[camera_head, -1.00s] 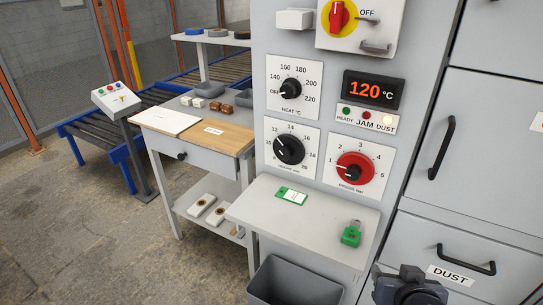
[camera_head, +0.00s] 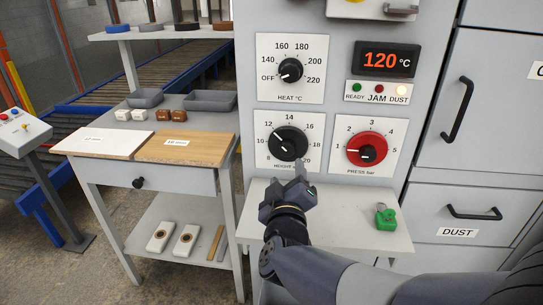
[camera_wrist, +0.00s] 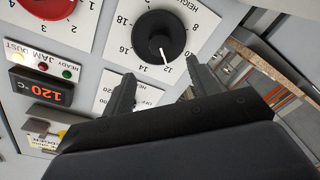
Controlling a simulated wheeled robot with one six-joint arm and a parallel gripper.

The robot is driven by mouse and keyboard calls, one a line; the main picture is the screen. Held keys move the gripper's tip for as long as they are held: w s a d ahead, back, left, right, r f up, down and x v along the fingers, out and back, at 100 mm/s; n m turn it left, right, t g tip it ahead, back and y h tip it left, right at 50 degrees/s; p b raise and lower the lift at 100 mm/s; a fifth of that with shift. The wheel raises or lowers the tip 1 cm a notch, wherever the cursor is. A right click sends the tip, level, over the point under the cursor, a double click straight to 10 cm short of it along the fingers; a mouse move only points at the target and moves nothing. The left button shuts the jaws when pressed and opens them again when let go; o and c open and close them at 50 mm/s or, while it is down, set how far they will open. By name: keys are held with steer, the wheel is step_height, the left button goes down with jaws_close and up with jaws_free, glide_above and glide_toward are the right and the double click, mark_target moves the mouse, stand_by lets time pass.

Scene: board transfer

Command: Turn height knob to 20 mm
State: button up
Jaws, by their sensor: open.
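The height knob (camera_head: 288,143) is a round black knob on a white dial plate on the machine front. Its white pointer line points at about 12. It also shows upside down at the top of the wrist view (camera_wrist: 160,36), pointer at 12. My gripper (camera_head: 292,183) is just below the dial in the head view and covers part of its lower edge. In the wrist view my gripper (camera_wrist: 161,84) has its two fingers wide apart with nothing between them. The knob lies beyond the fingertips, roughly centred between them, apart from them.
The red press knob (camera_head: 367,149) is right of the height dial and the heat knob (camera_head: 291,70) above it. Below is a grey shelf (camera_head: 340,228) with a green padlock (camera_head: 386,218). A side table (camera_head: 110,143) with boards stands at left. The display (camera_head: 387,60) reads 120 °C.

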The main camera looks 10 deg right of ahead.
mark_target(287, 152)
steer(key=b+x, duration=0.2)
steer(key=x, duration=0.7)
steer(key=shift+w+d, duration=0.2)
steer(key=shift+w, duration=0.15)
steer(key=shift+c, duration=0.6)
steer(key=c, duration=0.9)
